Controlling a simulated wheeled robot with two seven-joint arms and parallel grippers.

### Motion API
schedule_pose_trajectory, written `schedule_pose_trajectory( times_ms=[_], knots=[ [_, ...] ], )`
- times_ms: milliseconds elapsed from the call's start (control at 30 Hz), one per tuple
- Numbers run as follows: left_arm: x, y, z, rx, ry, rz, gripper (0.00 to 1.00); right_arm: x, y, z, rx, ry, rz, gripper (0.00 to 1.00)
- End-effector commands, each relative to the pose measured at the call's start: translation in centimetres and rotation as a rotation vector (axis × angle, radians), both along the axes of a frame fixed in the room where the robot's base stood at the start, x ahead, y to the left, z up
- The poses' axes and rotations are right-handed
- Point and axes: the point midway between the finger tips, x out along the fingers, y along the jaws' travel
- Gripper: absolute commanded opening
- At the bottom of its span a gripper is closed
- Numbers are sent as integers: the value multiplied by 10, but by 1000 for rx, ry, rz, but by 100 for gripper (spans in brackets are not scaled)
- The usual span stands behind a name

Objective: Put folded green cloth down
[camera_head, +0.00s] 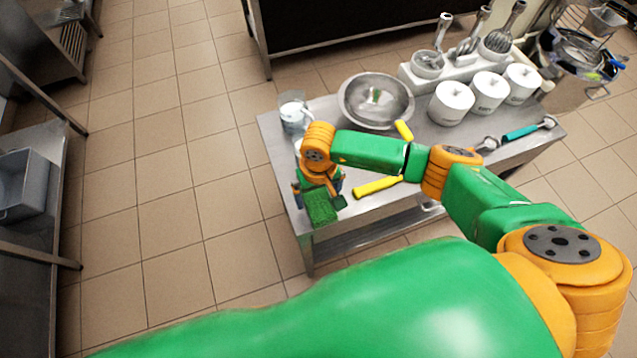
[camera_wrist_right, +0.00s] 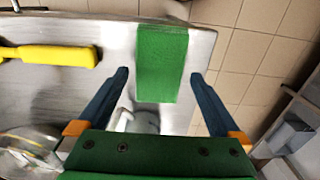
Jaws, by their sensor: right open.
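The folded green cloth (camera_head: 320,207) is at the front left corner of the steel table (camera_head: 282,165) in the head view. In the right wrist view the cloth (camera_wrist_right: 162,62) is a flat green rectangle at the table's edge. My right gripper (camera_head: 318,189) is over that corner, pointing down. In the right wrist view its dark fingers (camera_wrist_right: 159,74) are open, one on each side of the cloth, with a gap to each. The cloth appears to rest on the table top, though its underside is hidden. My left gripper is not in view.
A yellow-handled tool (camera_head: 377,186) lies right of the gripper. A steel bowl (camera_head: 360,112), a clear container (camera_head: 293,116), white tubs (camera_head: 452,103) and a teal-handled scoop (camera_head: 521,132) are also on the table. Open tiled floor (camera_head: 160,200) lies to the left.

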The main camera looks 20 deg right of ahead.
Motion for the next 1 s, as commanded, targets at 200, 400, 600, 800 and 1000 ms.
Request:
schedule_pose_trajectory(
  times_ms=[200,400,600,800,1000],
  knots=[
    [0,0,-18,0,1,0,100,1,-1,55,-1,-10,3,100],
    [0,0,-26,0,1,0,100,0,-1,93,-1,-4,0,100],
    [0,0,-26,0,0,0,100,-1,-1,101,-1,-1,0,100],
    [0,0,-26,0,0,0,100,-1,-1,101,-1,-1,0,100],
    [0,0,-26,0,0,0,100,-12,25,97,114,35,-22,100]
  ],
)
